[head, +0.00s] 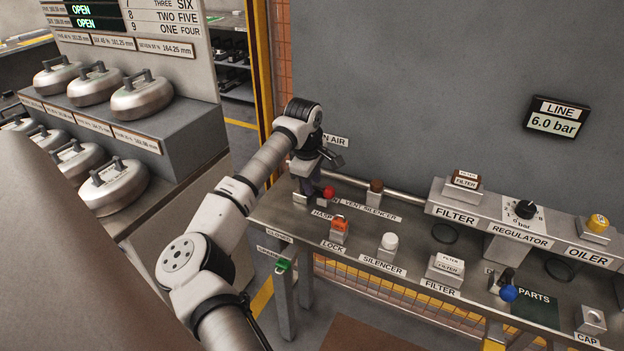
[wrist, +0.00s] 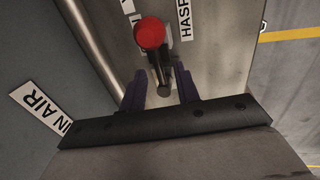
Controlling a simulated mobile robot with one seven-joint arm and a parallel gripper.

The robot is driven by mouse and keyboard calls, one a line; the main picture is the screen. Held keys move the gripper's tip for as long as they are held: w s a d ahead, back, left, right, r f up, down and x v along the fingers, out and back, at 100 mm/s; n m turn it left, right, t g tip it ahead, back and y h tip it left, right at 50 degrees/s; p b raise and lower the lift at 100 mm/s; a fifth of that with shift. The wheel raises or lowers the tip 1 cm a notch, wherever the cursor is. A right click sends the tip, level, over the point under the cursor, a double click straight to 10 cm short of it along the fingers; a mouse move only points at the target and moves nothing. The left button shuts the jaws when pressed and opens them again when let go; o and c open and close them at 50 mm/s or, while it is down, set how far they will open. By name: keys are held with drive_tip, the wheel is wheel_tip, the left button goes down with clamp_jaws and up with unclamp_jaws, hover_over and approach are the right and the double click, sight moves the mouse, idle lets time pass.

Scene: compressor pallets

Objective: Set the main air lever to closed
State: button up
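The main air lever has a red ball knob (head: 328,192) and stands at the left end of the bench, beside a wall sign partly hidden by my arm. In the wrist view the red knob (wrist: 150,33) is at the top centre, with its short dark stem (wrist: 162,76) running down toward my gripper. My gripper (head: 312,186) points down at the lever. In the wrist view its two dark fingers (wrist: 160,90) are apart, one on each side of the stem's lower part, with gaps visible. The lever's base is largely hidden.
Close by on the bench are an orange lock (head: 340,224), a brown vent silencer (head: 376,186) and a white silencer (head: 389,242). A pipe (head: 404,195) runs along the wall. A blue-knobbed lever (head: 508,293) is farther right. The wall display (head: 555,119) reads 6.0 bar.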

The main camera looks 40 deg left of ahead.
clamp_jaws()
